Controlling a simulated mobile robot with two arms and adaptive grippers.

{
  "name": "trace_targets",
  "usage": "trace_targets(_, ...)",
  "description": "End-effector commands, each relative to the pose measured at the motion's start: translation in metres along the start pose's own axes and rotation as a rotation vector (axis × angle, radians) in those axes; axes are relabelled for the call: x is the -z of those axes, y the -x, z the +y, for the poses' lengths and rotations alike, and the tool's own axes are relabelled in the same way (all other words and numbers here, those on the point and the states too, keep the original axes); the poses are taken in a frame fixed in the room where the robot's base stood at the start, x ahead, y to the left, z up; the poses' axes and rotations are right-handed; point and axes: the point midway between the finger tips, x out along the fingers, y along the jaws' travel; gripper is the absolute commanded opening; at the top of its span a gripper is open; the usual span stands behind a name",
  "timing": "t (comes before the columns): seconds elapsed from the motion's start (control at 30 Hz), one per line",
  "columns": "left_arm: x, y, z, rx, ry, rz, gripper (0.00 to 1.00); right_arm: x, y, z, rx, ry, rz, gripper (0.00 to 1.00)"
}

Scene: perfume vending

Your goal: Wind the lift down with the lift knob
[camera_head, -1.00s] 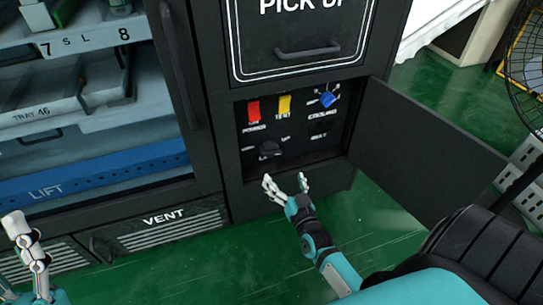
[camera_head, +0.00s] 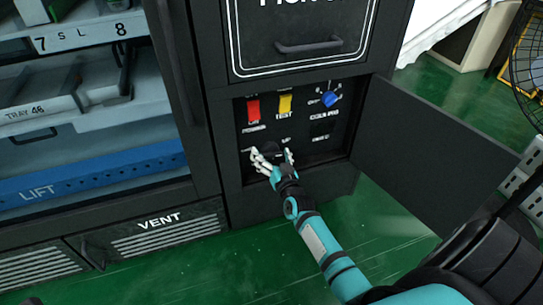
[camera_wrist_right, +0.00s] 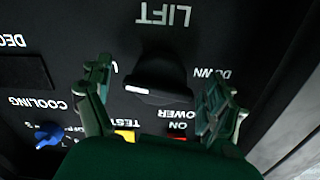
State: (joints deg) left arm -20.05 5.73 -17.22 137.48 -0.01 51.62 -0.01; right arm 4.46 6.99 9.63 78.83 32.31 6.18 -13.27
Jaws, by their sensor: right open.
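The black lift knob (camera_wrist_right: 165,75) sits on the dark control panel below the upside-down word LIFT in the right wrist view. A white mark on it faces left, away from the DOWN label. My right gripper (camera_wrist_right: 158,76) is open, with one finger on each side of the knob; I cannot tell if they touch it. In the head view my right gripper (camera_head: 272,157) is at the panel's lower left, partly hiding the knob. The blue lift (camera_head: 110,173) lies low inside the cabinet at the left. My left gripper is out of view.
Above the knob are a red switch (camera_head: 253,110), a yellow switch (camera_head: 285,105) and a blue knob (camera_head: 329,99). The panel's open door (camera_head: 430,155) stands out to the right of my arm. Green floor (camera_head: 220,270) lies in front.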

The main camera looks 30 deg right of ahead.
Motion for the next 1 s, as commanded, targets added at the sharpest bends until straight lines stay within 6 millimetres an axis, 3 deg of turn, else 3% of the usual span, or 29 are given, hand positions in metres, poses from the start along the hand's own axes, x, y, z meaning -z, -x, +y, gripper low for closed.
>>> trace_targets(0.07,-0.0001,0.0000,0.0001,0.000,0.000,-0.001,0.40,0.0001,0.0001,0.0000,0.000,0.000,0.000,0.89)
trace_targets(0.5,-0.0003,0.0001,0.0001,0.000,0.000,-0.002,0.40,-0.0002,0.0004,0.0000,0.000,-0.002,0.000,0.35)
trace_targets(1.0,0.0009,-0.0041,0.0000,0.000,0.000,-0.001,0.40,-0.0004,0.0005,-0.0003,0.000,-0.079,0.000,0.35)
